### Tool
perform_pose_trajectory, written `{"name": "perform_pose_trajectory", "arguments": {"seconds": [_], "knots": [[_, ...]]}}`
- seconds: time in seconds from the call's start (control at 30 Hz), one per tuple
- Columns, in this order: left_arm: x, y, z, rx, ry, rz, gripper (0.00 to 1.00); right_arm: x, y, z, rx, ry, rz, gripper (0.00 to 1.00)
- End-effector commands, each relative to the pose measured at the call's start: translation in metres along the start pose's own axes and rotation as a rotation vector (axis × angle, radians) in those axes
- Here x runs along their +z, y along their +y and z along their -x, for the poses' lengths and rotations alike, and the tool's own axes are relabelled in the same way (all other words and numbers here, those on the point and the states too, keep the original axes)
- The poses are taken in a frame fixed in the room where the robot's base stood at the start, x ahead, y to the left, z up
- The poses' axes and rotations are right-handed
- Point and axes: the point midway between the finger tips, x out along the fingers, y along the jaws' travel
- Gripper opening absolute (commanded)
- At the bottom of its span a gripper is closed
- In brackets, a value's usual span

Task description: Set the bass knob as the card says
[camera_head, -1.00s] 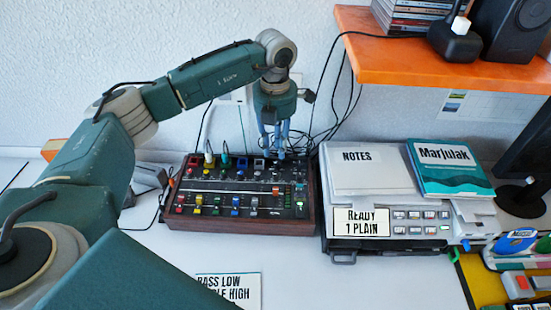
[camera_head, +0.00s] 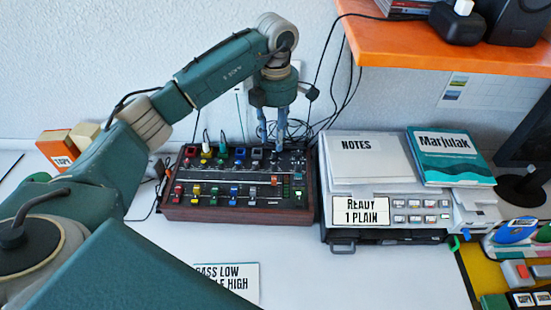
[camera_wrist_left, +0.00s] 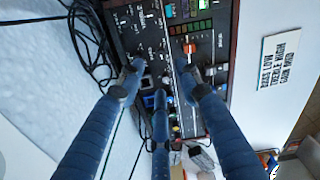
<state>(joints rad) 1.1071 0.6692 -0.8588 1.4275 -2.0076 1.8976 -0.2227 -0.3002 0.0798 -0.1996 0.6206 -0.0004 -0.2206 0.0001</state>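The mixer (camera_head: 240,213) is a dark wooden-sided box with coloured knobs and sliders, on the white table against the wall. I cannot tell which knob is bass. The card (camera_head: 232,272) lies in front of it, partly hidden by my arm. In the left wrist view the card (camera_wrist_left: 279,58) reads bass low, treble high, gain mid. My left gripper (camera_head: 272,136) points down over the back right part of the mixer. In the left wrist view its three blue fingers (camera_wrist_left: 162,90) are spread with nothing clearly held; contact with a knob is unclear. My right gripper is not in view.
Black cables (camera_head: 345,103) hang behind the mixer. An orange shelf (camera_head: 440,62) overhangs at upper right.

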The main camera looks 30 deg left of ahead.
Motion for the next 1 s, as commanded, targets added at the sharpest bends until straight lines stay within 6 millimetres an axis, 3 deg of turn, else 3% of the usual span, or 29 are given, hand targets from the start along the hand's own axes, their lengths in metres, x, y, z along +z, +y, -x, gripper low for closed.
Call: {"name": "perform_pose_trajectory", "arguments": {"seconds": [0.6, 1.0], "knots": [[0.0, -0.001, -0.095, -0.003, 0.001, -0.005, 0.35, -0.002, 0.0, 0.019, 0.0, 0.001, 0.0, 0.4], [0.0, 0.0, -0.105, 0.0, 0.0, -0.005, 0.35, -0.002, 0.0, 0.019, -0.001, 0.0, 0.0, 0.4]]}}
